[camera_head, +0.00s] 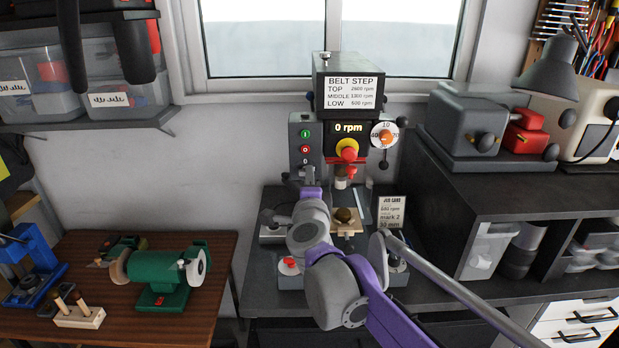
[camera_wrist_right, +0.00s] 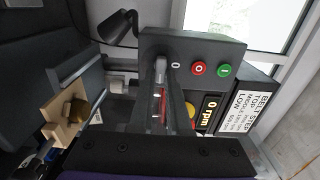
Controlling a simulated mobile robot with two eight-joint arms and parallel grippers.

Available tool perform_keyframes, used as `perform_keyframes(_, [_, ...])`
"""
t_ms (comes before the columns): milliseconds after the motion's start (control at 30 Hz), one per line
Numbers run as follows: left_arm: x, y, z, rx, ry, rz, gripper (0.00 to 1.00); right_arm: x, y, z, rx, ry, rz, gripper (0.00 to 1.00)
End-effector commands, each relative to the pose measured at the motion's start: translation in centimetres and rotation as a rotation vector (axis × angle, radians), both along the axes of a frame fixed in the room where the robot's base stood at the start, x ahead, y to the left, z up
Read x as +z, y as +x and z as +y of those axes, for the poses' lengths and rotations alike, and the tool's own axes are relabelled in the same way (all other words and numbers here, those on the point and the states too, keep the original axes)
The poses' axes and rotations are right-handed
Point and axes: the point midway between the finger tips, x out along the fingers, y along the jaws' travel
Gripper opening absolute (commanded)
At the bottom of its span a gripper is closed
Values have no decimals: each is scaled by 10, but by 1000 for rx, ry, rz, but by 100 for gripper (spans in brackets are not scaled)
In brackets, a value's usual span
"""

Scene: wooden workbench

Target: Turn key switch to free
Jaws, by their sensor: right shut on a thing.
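The key switch (camera_wrist_right: 160,72) is at the lower end of a grey control panel (camera_head: 296,132), beside a white 0 mark and in line with a red and a green button. In the head view, my right gripper (camera_head: 310,178) is in front of the panel's lower end and hides most of the switch. In the right wrist view, its dark fingers reach the switch and are shut on it. The finger contact is partly hidden. The drill press display (camera_head: 348,127) reads 0 rpm. My left gripper does not show.
A yellow and red stop button (camera_head: 347,149) and a speed dial (camera_head: 384,135) are right of the panel. A wooden block (camera_head: 346,222) lies under the drill. A lamp (camera_head: 549,72) and dark shelving stand right; a green grinder (camera_head: 160,267) stands left.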

Motion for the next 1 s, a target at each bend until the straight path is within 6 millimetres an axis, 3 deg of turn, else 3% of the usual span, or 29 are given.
perform_keyframes(267, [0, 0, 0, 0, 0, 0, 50, 0, 0, 1, 1, 3, 1, 0])
perform_keyframes(300, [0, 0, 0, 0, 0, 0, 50, 0, 0, 1, 1, 3, 1, 17])
perform_keyframes(467, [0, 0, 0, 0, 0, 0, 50, 0, 0, 0, 1, 2, 0, 45])
perform_keyframes(767, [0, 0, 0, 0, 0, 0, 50, 0, -1, 0, 0, 1, 0, 45])
perform_keyframes(1000, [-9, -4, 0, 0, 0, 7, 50, -2, -32, 0, 2, 1, 2, 45])
